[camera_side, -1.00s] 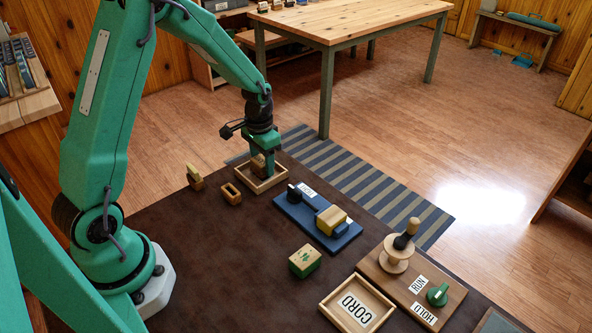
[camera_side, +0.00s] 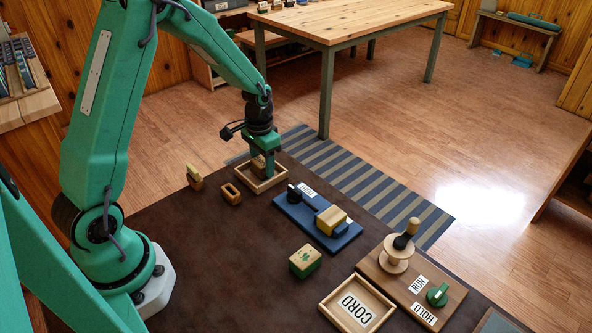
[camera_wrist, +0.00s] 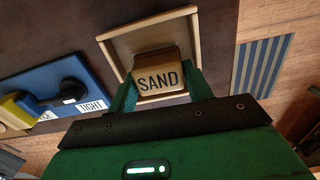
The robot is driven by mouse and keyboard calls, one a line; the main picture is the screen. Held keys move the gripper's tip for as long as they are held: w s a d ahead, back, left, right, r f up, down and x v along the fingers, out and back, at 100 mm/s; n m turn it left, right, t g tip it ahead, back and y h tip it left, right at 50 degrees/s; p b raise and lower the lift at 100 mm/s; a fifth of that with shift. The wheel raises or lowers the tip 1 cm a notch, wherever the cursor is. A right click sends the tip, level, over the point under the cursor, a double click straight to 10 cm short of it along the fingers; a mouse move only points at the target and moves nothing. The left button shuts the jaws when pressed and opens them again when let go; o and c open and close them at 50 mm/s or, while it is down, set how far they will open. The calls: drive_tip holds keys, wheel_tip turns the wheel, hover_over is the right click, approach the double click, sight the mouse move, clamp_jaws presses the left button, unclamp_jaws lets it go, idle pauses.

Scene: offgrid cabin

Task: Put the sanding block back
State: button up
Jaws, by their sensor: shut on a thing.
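The sanding block (camera_wrist: 158,80) is tan and brown with the word SAND on its face. It is between my gripper's two green fingers (camera_wrist: 160,92) in the wrist view, and my gripper is shut on it. In the side view my gripper (camera_side: 260,168) points down with the block (camera_side: 257,164) at the shallow, light wooden tray (camera_side: 272,188). The tray's rim (camera_wrist: 118,63) surrounds the block in the wrist view. The block looks low within the tray, but I cannot tell whether it touches the bottom.
A blue board (camera_side: 290,212) with a black knob and yellow block stands right of the tray. A hollow wooden block (camera_side: 231,193) and another small wooden piece (camera_side: 194,178) stand left. A green-marked block (camera_side: 304,260), CORD tray (camera_side: 328,311) and RUN/HOLD board (camera_side: 450,305) are nearer.

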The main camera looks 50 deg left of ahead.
drive_tip(key=shift+f, duration=0.2)
drive_tip(key=o, duration=1)
drive_tip(key=shift+r, duration=0.15)
wheel_tip(320, 180, up, 7)
drive_tip(key=shift+f, duration=0.1)
drive_tip(key=shift+d+r, duration=0.1)
drive_tip(key=shift+r, duration=0.3)
drive_tip(key=shift+r, duration=0.15)
